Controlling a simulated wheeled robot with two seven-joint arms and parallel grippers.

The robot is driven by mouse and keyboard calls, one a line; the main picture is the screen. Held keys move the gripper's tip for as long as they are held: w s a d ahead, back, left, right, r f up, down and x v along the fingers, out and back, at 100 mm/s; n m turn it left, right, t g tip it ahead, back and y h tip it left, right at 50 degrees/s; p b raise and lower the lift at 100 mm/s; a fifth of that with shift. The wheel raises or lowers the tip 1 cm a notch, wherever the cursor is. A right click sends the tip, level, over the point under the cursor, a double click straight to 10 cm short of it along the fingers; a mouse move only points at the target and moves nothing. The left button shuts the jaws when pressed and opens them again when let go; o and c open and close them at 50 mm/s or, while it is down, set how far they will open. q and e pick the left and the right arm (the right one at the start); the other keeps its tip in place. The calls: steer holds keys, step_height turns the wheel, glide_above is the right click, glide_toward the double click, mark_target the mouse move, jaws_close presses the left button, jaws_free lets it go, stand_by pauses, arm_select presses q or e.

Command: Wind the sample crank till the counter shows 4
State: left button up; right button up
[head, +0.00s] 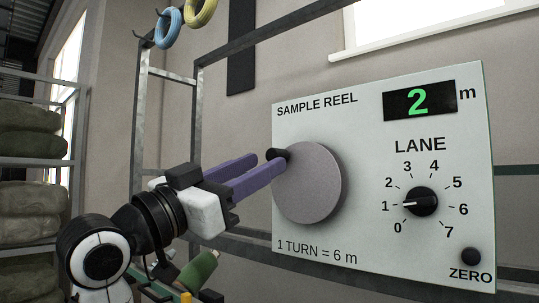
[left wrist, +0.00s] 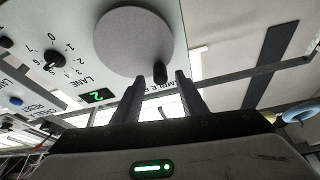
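The sample reel crank is a grey disc (head: 307,183) with a black handle knob (head: 277,153) at its upper left edge, on a pale panel (head: 372,238). The counter (head: 418,101) shows a green 2, with "m" beside it. Print below the disc reads "1 TURN = 6 m". My left gripper (head: 268,162) has its purple fingers at the knob. In the left wrist view the knob (left wrist: 160,72) lies between the fingertips, with a gap on each side, so the gripper is open. My right gripper is in neither view.
A lane dial (head: 420,201) points to 1, and a dark ZERO button (head: 471,256) sits below it. A metal frame surrounds the panel. Yellow (head: 200,11) and blue (head: 168,28) yarn rings hang at upper left. A shelf with green bundles (head: 33,205) stands at left.

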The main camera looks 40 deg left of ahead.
mark_target(299, 183)
arm_select(q)
steer(key=shift+x, duration=1.75)
jaws_close()
